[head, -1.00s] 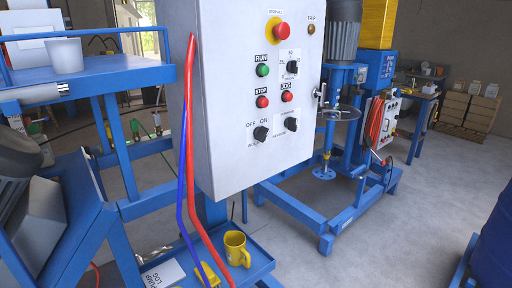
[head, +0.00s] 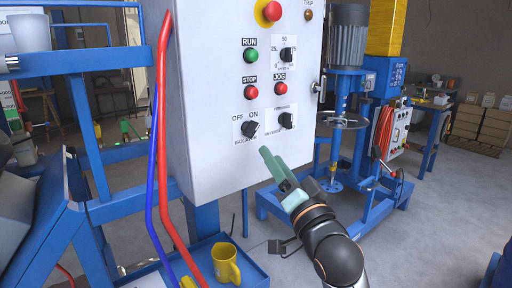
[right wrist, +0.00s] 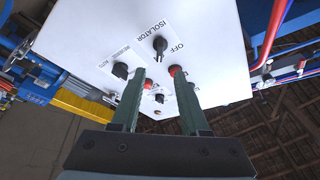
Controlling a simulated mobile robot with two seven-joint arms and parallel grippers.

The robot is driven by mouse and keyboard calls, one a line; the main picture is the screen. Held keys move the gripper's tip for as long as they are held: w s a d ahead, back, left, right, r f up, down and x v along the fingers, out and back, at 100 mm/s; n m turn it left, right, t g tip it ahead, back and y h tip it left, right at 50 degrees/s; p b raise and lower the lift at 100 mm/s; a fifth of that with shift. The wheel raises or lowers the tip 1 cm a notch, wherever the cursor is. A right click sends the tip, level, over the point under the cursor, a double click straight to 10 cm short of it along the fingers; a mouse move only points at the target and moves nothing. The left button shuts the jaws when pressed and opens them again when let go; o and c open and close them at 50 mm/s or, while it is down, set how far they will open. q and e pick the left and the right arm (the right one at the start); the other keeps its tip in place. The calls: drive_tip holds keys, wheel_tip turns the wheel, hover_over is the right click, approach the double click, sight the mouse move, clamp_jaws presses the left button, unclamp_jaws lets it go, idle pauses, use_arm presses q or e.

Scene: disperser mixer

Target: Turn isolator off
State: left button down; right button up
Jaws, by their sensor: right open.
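The isolator knob (head: 249,128) is a black rotary knob low on the left of the white control panel (head: 207,172), with OFF and ON printed above it. Its handle seems tilted toward ON. In the right wrist view the knob (right wrist: 160,44) stands beside the words ISOLATOR and OFF, beyond my fingertips. My right gripper (head: 268,156) is below and right of the knob in the head view, apart from it. It also shows in the right wrist view (right wrist: 160,86), with its two fingers spread and nothing between them. My left gripper is out of view.
The forward/reverse knob (head: 286,120), red stop button (head: 250,92), green run button (head: 250,55) and jog button (head: 280,88) sit near the isolator. Red (head: 164,130) and blue hoses run down the panel's left edge. A yellow mug (head: 225,263) stands on the blue tray below.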

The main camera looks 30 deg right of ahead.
sight(255, 131)
drive_tip(key=p+x, duration=0.2)
drive_tip(key=x, duration=0.7)
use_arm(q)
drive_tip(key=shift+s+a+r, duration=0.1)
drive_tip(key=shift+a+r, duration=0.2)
use_arm(e)
drive_tip(key=shift+w+d+r, duration=0.1)
drive_tip(key=shift+w+r, duration=0.1)
drive_tip(key=shift+w, duration=0.3)
drive_tip(key=shift+c, duration=0.2)
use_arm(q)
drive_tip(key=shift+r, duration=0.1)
use_arm(e)
clamp_jaws()
